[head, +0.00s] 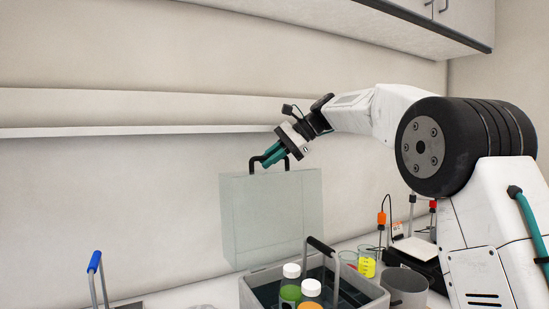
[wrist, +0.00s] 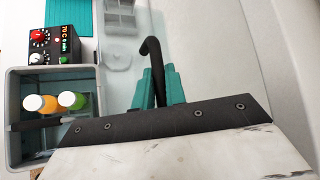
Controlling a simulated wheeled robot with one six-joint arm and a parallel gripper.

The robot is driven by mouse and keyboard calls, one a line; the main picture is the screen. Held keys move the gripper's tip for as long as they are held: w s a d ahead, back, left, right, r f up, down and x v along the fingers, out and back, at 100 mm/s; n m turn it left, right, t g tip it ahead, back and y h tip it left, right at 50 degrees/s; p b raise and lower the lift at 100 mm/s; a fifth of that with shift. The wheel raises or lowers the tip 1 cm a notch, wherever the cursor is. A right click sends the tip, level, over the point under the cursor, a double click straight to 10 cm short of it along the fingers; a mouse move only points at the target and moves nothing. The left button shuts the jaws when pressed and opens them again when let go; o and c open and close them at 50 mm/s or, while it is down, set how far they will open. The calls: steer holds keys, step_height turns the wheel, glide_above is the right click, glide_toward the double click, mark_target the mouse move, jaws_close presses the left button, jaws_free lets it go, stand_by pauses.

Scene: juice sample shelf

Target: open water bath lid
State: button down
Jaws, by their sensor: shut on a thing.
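The water bath (head: 372,300) is a grey tub at the bottom of the head view, open at the top. It also shows at the left of the wrist view (wrist: 12,112). Its lid (head: 272,222) is a clear, pale green pane standing upright at the back of the tub. A black loop handle (head: 253,165) sits on the lid's top edge and shows in the wrist view (wrist: 150,48). My gripper (head: 274,155), with teal fingers, is shut on this handle; the fingers also show in the wrist view (wrist: 155,88). The exact grip is partly hidden.
Bottles with orange (wrist: 32,103) and green (wrist: 78,102) contents stand in the bath beside a black carrying handle (head: 321,247). A control box (wrist: 55,42) sits by the tub. Beakers (head: 367,262) and a grey pot (head: 406,288) stand to the right. A wall shelf (head: 130,132) runs behind.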

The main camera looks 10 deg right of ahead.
steer(key=shift+w+a+r, duration=0.1)
steer(key=shift+w+a, duration=0.05)
steer(key=shift+a, duration=0.05)
steer(key=c, duration=1.7)
jaws_free()
steer(key=shift+w+a, duration=0.1)
steer(key=shift+d, duration=0.2)
steer(key=v, duration=0.7)
steer(key=shift+d+r, duration=0.1)
steer(key=shift+d, duration=0.15)
steer(key=shift+s, duration=0.25)
